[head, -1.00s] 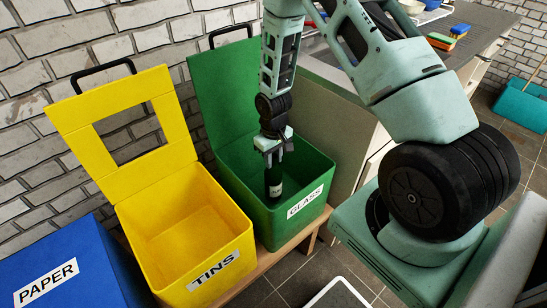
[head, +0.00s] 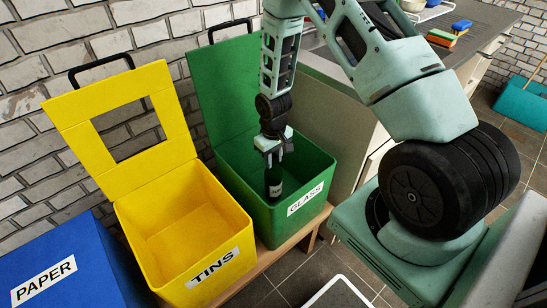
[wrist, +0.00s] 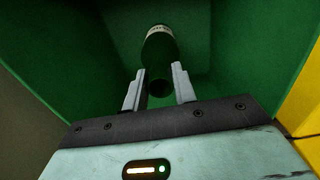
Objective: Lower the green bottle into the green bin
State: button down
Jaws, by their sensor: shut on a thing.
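The green bottle (head: 274,184) is dark green with a pale label and hangs upright inside the open green bin (head: 232,192), which is marked GLASS. My gripper (head: 273,157) points down at the bin's mouth and is shut on the upper part of the bottle. In the wrist view the bottle (wrist: 158,48) shows between the two fingers of my gripper (wrist: 159,88), with green bin walls (wrist: 235,50) around it. Whether the bottle's base touches the bin floor is hidden.
The yellow TINS bin (head: 190,222) stands open just left of the green bin. The blue PAPER bin (head: 62,262) is further left. The green bin's raised lid (head: 225,85) stands behind my gripper. A counter (head: 475,38) is at the upper right.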

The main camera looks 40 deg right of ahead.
jog(key=shift+f+b, duration=0.5)
jog(key=shift+f, duration=0.25)
dwell(0.3)
jog(key=c, duration=1.1)
grip_release()
jog(key=shift+o, duration=0.2)
notch_tip(320, 180, up, 17)
jog(key=p, duration=0.1)
jog(key=s+a+r+n+p, duration=0.2)
jog(key=s+a+r, duration=0.2)
jog(key=a+r, duration=0.3)
jog(key=s+a+r+n+p, duration=0.1)
jog(key=s+a+r+p, duration=0.15)
jog(key=a+r, duration=0.45)
jog(key=s+a+r+n+p, duration=0.1)
jog(key=s+a+r+n, duration=0.1)
jog(key=s+a, duration=0.3)
jog(key=s+a+r+n+p, duration=0.2)
jog(key=s+a+r, duration=0.3)
jog(key=s, duration=0.7)
jog(key=shift+s+a+y, duration=0.2)
jog(key=shift+s+y, duration=0.1)
jog(key=shift+s, duration=0.1)
